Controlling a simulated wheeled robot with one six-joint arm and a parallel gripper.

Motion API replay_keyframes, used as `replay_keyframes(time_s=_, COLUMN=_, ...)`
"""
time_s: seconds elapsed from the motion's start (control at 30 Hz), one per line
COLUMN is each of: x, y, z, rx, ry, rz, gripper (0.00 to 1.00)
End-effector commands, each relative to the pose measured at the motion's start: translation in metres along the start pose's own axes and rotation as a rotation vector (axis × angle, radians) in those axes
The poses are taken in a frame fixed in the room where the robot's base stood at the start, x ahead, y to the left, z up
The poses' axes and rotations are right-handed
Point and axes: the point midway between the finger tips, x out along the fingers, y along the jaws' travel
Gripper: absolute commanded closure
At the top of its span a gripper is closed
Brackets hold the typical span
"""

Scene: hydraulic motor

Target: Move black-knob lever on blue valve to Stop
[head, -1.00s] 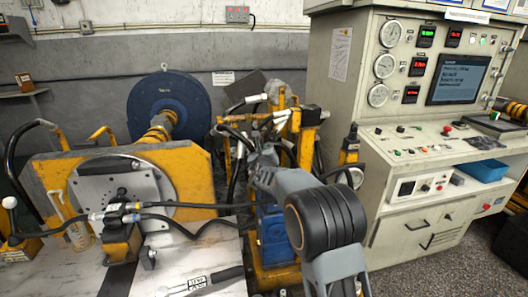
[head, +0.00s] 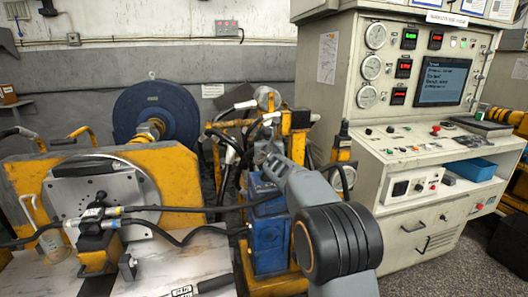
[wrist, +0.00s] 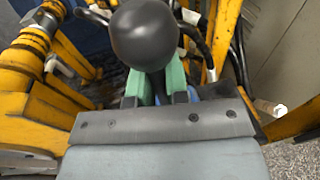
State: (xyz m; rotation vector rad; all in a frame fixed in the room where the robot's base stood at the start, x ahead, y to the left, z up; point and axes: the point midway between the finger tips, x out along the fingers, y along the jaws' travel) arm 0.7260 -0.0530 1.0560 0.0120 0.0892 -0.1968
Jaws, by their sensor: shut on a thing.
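The black ball knob (wrist: 144,34) of the lever fills the upper middle of the wrist view. My gripper (wrist: 159,84) is shut on the lever just below the knob, with a green finger pad on each side. The blue valve (head: 268,240) stands in the middle of the head view, on a yellow frame and partly behind my arm. A little blue also shows between my fingers in the wrist view. In the head view my arm hides the lever and the fingertips are not clear. I cannot read any Stop mark.
Black hoses (head: 175,208) run from the left to the valve. A yellow motor stand (head: 180,180) with a round plate is at the left. A beige control console (head: 420,215) is close at the right. Yellow frame posts (wrist: 40,110) and hoses crowd around my gripper.

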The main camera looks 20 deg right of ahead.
Motion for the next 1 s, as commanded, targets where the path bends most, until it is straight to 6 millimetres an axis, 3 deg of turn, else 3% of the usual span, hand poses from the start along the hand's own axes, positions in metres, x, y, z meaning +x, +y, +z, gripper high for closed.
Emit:
replay_keyframes(time_s=0.17, x=0.0, y=0.0, z=-0.001, rx=-0.002, ry=0.003, rz=0.001, gripper=1.0)
replay_keyframes(time_s=0.2, x=0.0, y=0.0, z=-0.001, rx=-0.003, ry=0.003, rz=0.001, gripper=0.82)
replay_keyframes(time_s=0.43, x=0.0, y=0.001, z=-0.001, rx=-0.003, ry=0.002, rz=0.001, gripper=0.6)
replay_keyframes(time_s=0.77, x=-0.004, y=0.001, z=0.0, rx=-0.003, ry=0.0, rz=0.001, gripper=0.59)
replay_keyframes(time_s=1.0, x=-0.041, y=0.002, z=-0.001, rx=-0.003, ry=-0.002, rz=0.002, gripper=0.59)
